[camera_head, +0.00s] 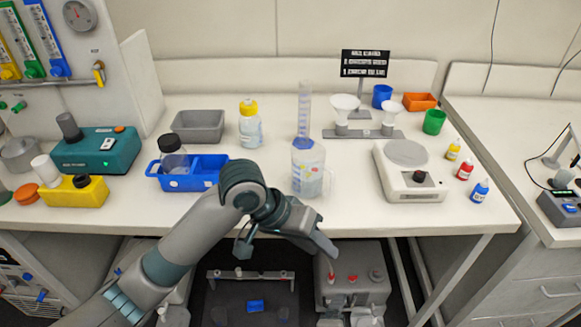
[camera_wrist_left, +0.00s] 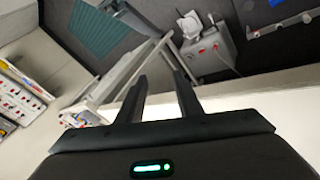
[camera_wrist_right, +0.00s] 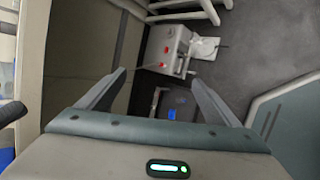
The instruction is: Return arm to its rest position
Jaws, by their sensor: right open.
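My left arm reaches in from the lower left in the head view, bent at its wrist. My left gripper (camera_head: 300,240) hangs in front of the bench's front edge, below the measuring jug. In the left wrist view the left gripper's dark fingers (camera_wrist_left: 157,75) stand apart with nothing between them. My right gripper (camera_wrist_right: 159,76) shows only in its own wrist view. Its grey fingers are wide apart and empty, with the dark floor area and low equipment beyond. The right arm is not visible in the head view.
The white bench (camera_head: 350,214) holds a blue tray (camera_head: 205,176), a measuring jug (camera_head: 307,180), a balance (camera_head: 408,178), a teal device (camera_head: 97,150) and small dropper bottles. A grey box unit (camera_head: 352,290) stands under the bench. A side bench stands at right.

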